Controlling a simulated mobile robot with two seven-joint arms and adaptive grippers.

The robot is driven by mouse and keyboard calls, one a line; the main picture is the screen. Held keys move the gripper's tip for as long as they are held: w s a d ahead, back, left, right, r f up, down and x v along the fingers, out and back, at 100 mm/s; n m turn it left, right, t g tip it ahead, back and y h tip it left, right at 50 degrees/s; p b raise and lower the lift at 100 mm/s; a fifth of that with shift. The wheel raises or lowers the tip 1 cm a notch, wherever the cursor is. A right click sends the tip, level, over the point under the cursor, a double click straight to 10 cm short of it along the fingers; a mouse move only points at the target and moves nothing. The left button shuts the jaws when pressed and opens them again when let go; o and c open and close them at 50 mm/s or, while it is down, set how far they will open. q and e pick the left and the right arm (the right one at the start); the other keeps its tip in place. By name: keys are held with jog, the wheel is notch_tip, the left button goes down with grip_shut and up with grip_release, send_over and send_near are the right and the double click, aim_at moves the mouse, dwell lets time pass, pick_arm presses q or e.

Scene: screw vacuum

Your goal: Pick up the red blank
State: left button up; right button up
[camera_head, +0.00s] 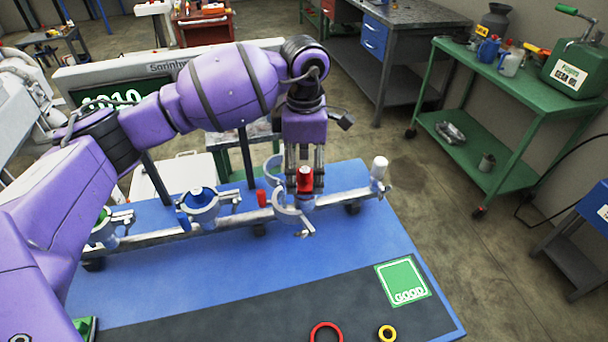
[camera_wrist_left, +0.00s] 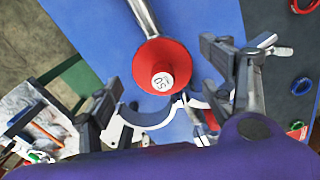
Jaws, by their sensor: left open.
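The red blank (camera_head: 305,182) stands at an open clamp ring (camera_head: 290,205) on the metal rail. In the left wrist view the red blank (camera_wrist_left: 150,60) is seen from above, with a round white label on its end. My left gripper (camera_head: 305,174) is directly above it, pointing down. Its fingers are open, one on each side of the blank in the left wrist view (camera_wrist_left: 160,95), with gaps visible. The lower part of the blank is hidden by the clamp. My right gripper is not in view.
A smaller red piece (camera_head: 261,198) is left of the clamp on the rail. A blue funnel-like part (camera_head: 202,198) sits in another clamp. A white cylinder (camera_head: 379,168) stands at the rail's right end.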

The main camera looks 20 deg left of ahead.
pick_arm(q)
jog(key=shift+f, duration=0.45)
jog(key=shift+c, duration=0.3)
jog(key=c, duration=1.1)
jog(key=shift+c, duration=0.6)
jog(key=shift+r, duration=0.1)
